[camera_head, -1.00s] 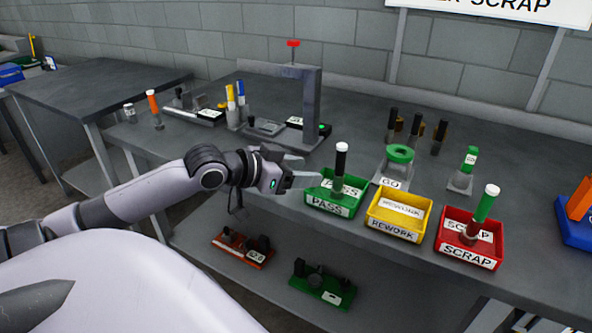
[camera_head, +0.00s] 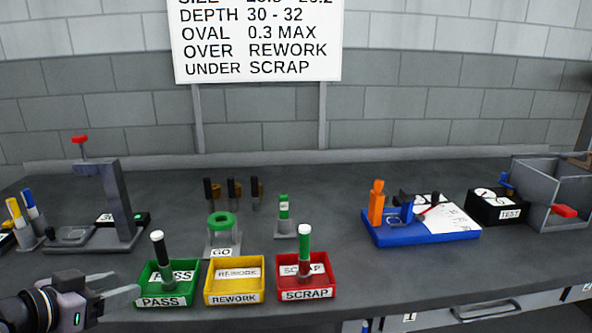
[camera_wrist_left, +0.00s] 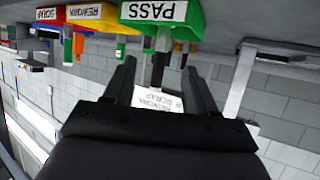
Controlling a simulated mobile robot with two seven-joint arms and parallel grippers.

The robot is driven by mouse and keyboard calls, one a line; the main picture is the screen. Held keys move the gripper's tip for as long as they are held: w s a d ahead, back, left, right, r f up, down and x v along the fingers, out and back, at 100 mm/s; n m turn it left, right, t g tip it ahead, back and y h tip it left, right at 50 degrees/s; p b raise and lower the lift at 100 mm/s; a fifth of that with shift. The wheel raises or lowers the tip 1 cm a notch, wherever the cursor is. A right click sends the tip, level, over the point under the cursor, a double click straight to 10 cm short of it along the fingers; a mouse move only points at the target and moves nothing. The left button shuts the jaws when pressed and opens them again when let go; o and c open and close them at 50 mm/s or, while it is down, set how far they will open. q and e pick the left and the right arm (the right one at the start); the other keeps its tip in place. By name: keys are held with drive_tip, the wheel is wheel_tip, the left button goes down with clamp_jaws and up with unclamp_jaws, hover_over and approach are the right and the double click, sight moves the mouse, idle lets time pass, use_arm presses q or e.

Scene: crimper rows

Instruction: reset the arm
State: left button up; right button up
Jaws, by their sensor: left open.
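My left gripper (camera_head: 127,285) is at the lower left of the head view, just left of the green PASS bin (camera_head: 160,300). Its two fingers are apart with nothing between them. In the left wrist view, the open fingers (camera_wrist_left: 160,85) point toward the bench, with the PASS bin (camera_wrist_left: 190,28) beyond them; that picture appears upside down. My right gripper is not in view.
The yellow REWORK bin (camera_head: 234,297) and red SCRAP bin (camera_head: 306,294) stand right of PASS. Upright pieces stand in PASS and SCRAP. A press (camera_head: 115,200) stands behind my gripper; a blue tray (camera_head: 425,238) is farther right.

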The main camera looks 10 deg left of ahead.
use_arm(q)
drive_tip(key=s+d+f+g+y, duration=0.1)
drive_tip(key=s+d+f+g, duration=0.15)
drive_tip(key=s+f, duration=0.35)
drive_tip(key=s+d+f+g+y, duration=0.15)
drive_tip(key=s+d+f, duration=0.25)
drive_tip(key=f, duration=0.4)
drive_tip(key=s+d+f+n+g, duration=0.1)
drive_tip(key=s+d+f+g, duration=0.35)
drive_tip(key=s+d, duration=0.55)
drive_tip(key=w+f+t+h, duration=0.1)
drive_tip(key=w+f+t, duration=0.3)
drive_tip(key=f+t, duration=0.2)
drive_tip(key=shift+w+d+f, duration=0.15)
drive_tip(key=shift+w+f, duration=0.15)
drive_tip(key=shift+f, duration=0.9)
drive_tip(key=shift+t, duration=0.25)
